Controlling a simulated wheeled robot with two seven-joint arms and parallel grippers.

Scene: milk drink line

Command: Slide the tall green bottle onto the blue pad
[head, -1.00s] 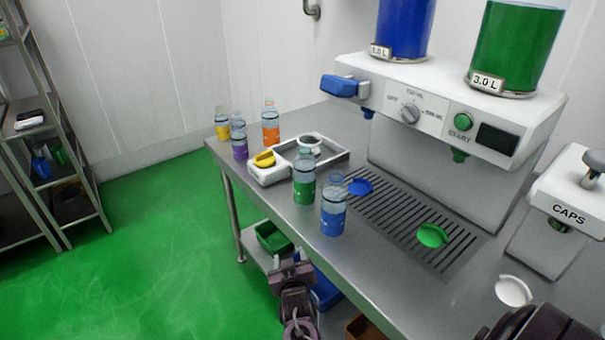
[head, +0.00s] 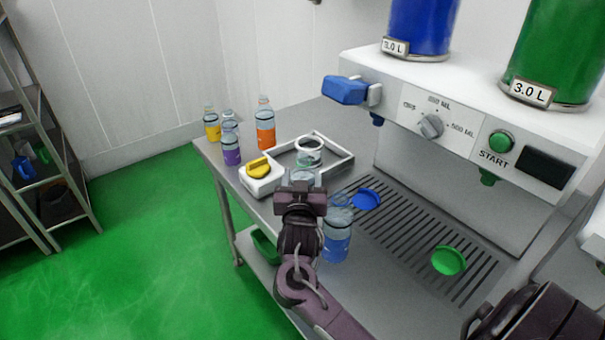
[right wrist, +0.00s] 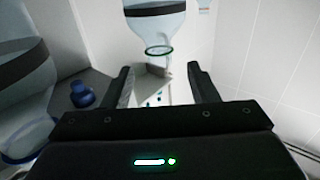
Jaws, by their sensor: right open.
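My right gripper (head: 302,186) is open in front of the green bottle (head: 304,174), hiding nearly all of it in the head view; only its clear upper part shows. In the right wrist view, a clear bottle part with a green ring (right wrist: 157,25) shows beyond the two spread fingers (right wrist: 160,85), with nothing gripped between them. The blue pad (head: 366,199) lies to the right of the gripper, at the left end of the drain grate. My left gripper is not in view.
A blue bottle (head: 337,238) stands close to the right of my right gripper. Orange (head: 265,128), purple (head: 231,150) and yellow (head: 212,127) bottles stand farther left. A green pad (head: 448,261) lies on the grate (head: 405,232).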

